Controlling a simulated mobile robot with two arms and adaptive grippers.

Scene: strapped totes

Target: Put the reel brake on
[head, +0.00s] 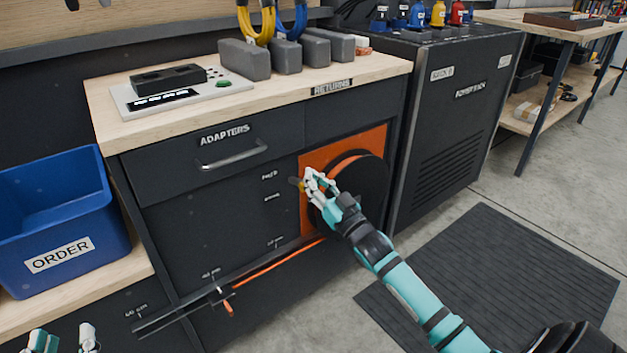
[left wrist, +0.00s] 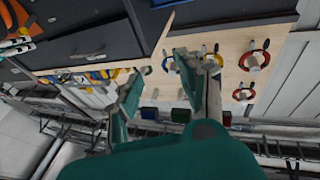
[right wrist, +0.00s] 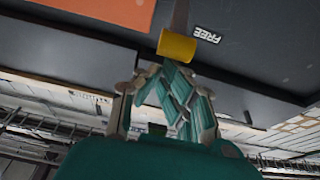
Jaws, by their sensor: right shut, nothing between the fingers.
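The reel (head: 362,188) is a dark drum on an orange plate (head: 318,155) in the front of the bench. The brake lever's yellow handle (head: 295,182) sticks out at the plate's left edge. In the right wrist view the yellow handle (right wrist: 177,46) sits on a grey arm beside the FREE label (right wrist: 206,34). My right gripper (head: 312,182) is shut and empty right by the handle; I cannot tell if it touches. Its fingers (right wrist: 178,85) hide part of the lever in the head view. My left gripper (head: 64,338) is open and empty at the lower left.
A blue ORDER bin (head: 58,225) stands at the left. A rail with an orange strip (head: 275,268) runs below the reel. The bench top (head: 250,110) overhangs the reel. A dark cabinet (head: 455,110) stands to the right. A black mat (head: 500,270) lies on the floor.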

